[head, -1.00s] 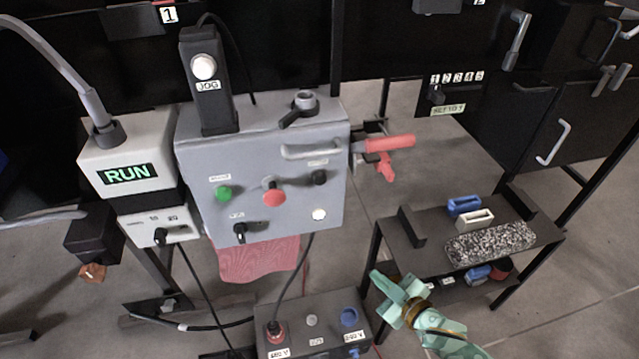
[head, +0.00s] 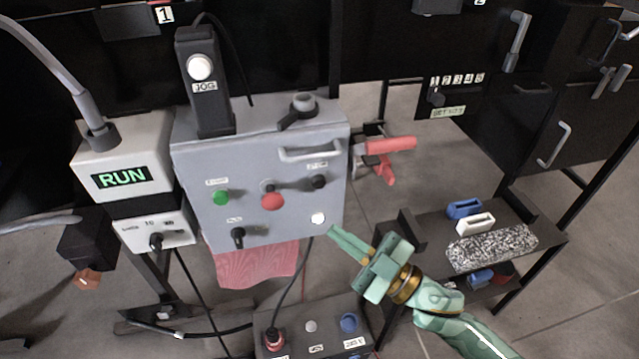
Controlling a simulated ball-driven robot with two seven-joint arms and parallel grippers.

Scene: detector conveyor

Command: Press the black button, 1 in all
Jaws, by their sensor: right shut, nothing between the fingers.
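The black button (head: 319,182) is a small round knob at the upper right of the front face of the grey control box (head: 290,215), below the box's handle, with a small label above it. My right gripper (head: 331,230) is shut and empty. Its teal fingertips point up and left, just below the white button (head: 318,218) in the picture, and are below the black button. I cannot tell whether the fingertips touch the box. My left gripper is not in view.
A green button (head: 221,197), a red button (head: 272,201) and a black selector (head: 237,237) share the panel. A red-handled lever (head: 390,146) sticks out at the box's right. A dark shelf (head: 420,222) stands right. A socket box (head: 290,312) lies below.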

